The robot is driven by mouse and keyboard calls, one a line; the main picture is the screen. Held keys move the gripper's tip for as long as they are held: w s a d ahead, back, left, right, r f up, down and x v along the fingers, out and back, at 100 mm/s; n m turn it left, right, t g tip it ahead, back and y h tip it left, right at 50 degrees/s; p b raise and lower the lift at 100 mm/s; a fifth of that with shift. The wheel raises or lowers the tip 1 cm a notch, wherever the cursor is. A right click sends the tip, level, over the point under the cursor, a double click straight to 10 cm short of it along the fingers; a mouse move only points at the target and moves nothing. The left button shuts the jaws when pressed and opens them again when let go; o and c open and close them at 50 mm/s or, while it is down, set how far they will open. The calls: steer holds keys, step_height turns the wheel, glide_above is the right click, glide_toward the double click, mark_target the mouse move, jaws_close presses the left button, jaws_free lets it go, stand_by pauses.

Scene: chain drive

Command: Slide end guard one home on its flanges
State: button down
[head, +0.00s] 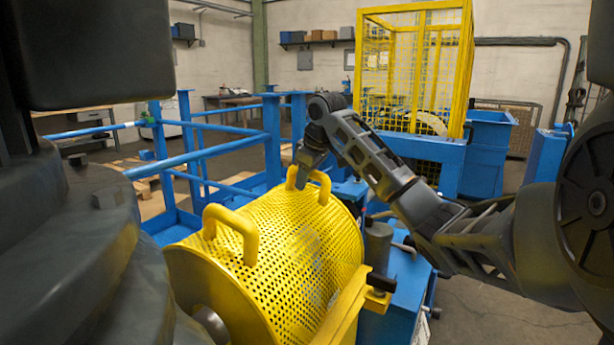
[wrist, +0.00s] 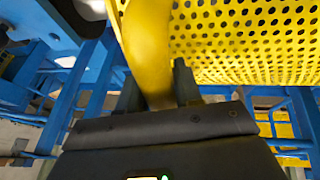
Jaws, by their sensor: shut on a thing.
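The end guard (head: 300,250) is a yellow perforated, curved cover with two yellow loop handles on top. In the head view it sits low in the middle, over a blue frame. The near handle (head: 232,232) is free. My gripper (head: 306,178) is at the far handle (head: 322,184), reaching down from the arm on the right. In the wrist view my gripper (wrist: 158,88) is shut on the yellow handle bar (wrist: 148,45), with a finger on each side. The perforated sheet (wrist: 245,40) fills the upper right there. The flanges cannot be clearly made out under the guard.
A yellow bracket (head: 345,305) with a dark knob runs along the guard's right edge. Blue rails (head: 205,155) stand behind and left. A yellow mesh cage (head: 415,70) and a blue bin (head: 488,150) stand farther back. Open floor shows at lower right.

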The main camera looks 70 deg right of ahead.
steer(key=shift+w+a, duration=0.1)
steer(key=shift+a, duration=0.55)
steer(key=shift+a+p, duration=0.3)
steer(key=shift+p, duration=0.05)
steer(key=c, duration=0.7)
jaws_free()
steer(key=shift+r, duration=0.1)
steer(key=shift+v, duration=3.85)
